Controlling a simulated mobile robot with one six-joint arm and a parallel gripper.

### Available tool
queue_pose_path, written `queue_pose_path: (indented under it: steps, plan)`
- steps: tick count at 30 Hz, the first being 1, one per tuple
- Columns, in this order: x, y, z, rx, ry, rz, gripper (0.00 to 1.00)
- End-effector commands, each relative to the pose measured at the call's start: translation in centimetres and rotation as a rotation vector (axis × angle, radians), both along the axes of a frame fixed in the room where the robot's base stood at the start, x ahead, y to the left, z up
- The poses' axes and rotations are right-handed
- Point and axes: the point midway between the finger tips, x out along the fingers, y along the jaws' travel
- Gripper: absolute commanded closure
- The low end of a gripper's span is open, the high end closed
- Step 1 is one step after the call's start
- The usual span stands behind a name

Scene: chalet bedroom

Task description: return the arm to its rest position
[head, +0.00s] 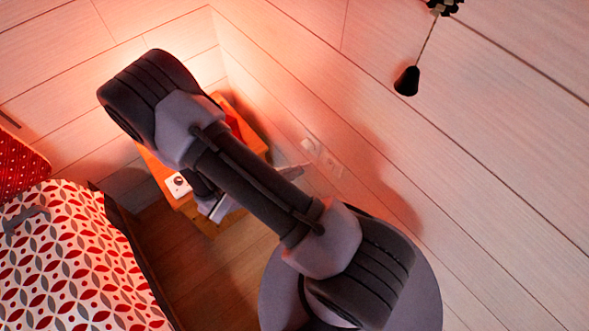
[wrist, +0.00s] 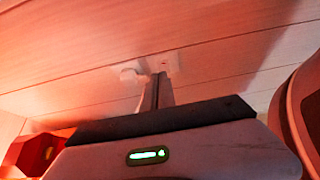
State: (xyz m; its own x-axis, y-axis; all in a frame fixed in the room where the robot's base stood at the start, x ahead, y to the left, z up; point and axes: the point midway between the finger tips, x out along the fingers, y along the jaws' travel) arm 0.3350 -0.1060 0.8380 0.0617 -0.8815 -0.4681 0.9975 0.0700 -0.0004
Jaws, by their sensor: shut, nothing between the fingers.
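My arm reaches across the middle of the head view, bent at the elbow, over the gap between the bed and the plank wall.
An orange wooden nightstand (head: 157,172) stands behind my arm, with a small white object (head: 179,185) on it. A bed with a patterned cover (head: 75,265) is at left. Wall sockets (head: 330,162) are at right of my arm. A dark pull (head: 407,81) hangs upper right.

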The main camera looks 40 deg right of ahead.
Motion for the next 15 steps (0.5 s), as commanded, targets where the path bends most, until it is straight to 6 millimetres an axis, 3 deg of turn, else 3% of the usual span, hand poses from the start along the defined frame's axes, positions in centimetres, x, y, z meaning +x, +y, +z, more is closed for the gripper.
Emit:
queue_pose_path:
  steps: [11,13,15]
  plan:
    - [0.0,0.0,0.0,0.001,-0.002,-0.002,1.00]
    - [0.1,0.0,1.1,0.014,-0.037,-0.045,1.00]
    - [0.1,0.1,3.9,0.054,-0.137,-0.169,1.00]
